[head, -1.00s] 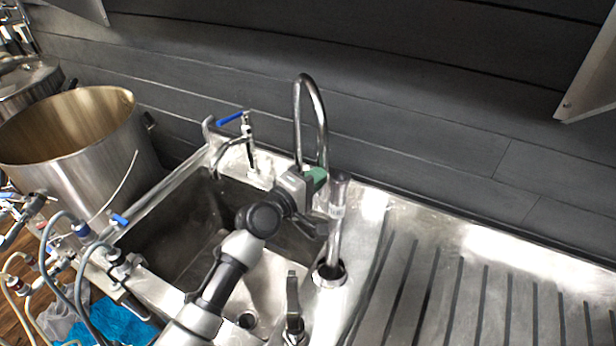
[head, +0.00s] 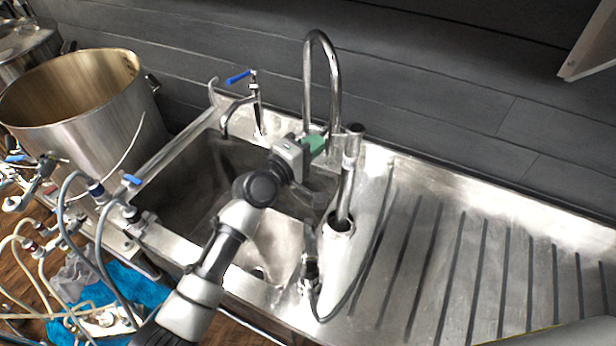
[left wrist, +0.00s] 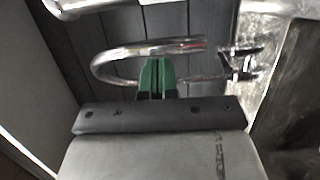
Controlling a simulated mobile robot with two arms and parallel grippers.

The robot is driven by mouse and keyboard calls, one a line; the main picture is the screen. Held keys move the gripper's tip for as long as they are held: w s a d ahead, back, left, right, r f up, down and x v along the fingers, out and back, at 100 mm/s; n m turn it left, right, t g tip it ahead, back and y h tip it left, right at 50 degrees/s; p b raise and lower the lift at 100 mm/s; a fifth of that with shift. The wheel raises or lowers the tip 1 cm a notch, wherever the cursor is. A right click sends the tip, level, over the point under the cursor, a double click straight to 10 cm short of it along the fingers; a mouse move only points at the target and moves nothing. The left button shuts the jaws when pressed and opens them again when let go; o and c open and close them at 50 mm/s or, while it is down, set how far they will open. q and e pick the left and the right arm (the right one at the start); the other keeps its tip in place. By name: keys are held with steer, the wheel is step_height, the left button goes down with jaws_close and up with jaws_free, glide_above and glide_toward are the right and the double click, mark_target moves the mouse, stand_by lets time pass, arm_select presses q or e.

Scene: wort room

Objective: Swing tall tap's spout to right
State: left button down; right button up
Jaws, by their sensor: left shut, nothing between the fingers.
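The tall tap (head: 334,75) is a chrome gooseneck rising behind the sink, its spout arching over high. My left gripper (head: 319,141) has green fingers, shut and empty, low by the arch, between its two sides in the head view. In the left wrist view the green fingertips (left wrist: 157,72) overlap the chrome loop of the spout (left wrist: 135,50). I cannot tell whether they touch it. The tap's lower part is partly hidden by my gripper and an upright pipe. My right gripper is in neither view.
A shorter tap with a blue lever (head: 239,77) stands left of the tall one. An upright steel pipe (head: 347,185) stands close on the right. Below are the steel sink (head: 180,200) and, to the right, a clear ribbed drainboard (head: 470,260). A big pot (head: 95,125) stands left.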

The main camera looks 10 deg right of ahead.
arm_select(q)
steer(key=s, duration=0.8)
steer(key=shift+s+b, duration=0.15)
steer(key=shift+b, duration=0.15)
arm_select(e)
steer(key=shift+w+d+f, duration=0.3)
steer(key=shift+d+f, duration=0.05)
